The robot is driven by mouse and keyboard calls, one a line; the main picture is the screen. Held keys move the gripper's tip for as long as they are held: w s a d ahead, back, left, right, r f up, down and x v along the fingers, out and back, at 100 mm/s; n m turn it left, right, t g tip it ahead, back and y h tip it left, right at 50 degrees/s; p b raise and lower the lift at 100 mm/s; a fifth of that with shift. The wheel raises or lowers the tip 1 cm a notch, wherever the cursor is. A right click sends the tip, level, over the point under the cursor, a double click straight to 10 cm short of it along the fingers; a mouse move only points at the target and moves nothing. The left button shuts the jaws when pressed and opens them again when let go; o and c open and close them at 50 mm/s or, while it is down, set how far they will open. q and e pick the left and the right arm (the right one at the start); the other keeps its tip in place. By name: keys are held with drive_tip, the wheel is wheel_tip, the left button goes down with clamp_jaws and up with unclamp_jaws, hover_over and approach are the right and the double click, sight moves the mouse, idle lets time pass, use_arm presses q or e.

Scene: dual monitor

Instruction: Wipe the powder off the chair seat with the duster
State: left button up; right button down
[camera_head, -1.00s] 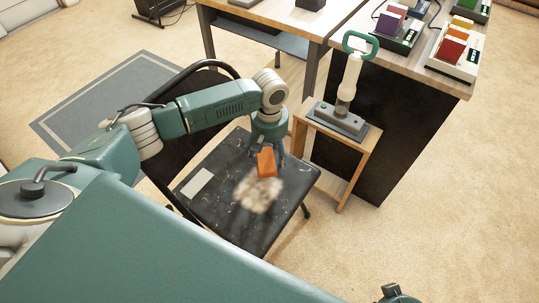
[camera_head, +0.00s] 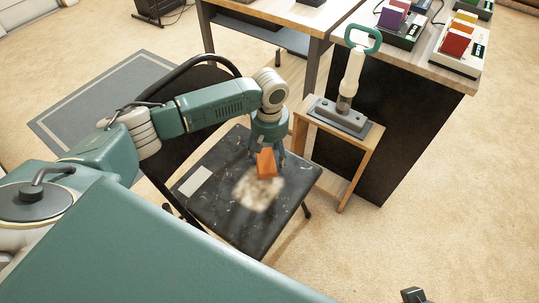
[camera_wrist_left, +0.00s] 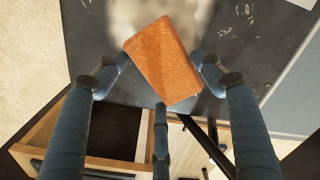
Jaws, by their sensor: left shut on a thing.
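The black chair seat (camera_head: 225,205) carries a pale beige powder patch (camera_head: 257,194) near its middle, with small white specks around it. My left gripper (camera_head: 267,158) is over the seat, pointing down, shut on the orange block-shaped duster (camera_head: 266,165). The duster's lower end overlaps the powder's upper edge in the head view; whether it touches the seat is unclear. In the left wrist view the duster (camera_wrist_left: 163,62) sits tilted between the fingers, with the blurred powder (camera_wrist_left: 155,15) partly hidden behind it. A dark part at the bottom right edge may be my right gripper (camera_head: 412,296).
A white card (camera_head: 196,181) lies on the seat's left side. The chair backrest (camera_head: 190,125) rises behind my left arm. A small wooden stand (camera_head: 345,150) with a green-handled device (camera_head: 352,75) is close on the right, beside a desk (camera_head: 400,120).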

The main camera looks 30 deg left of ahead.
use_arm(q)
drive_tip(key=shift+f, duration=1)
idle(0.6)
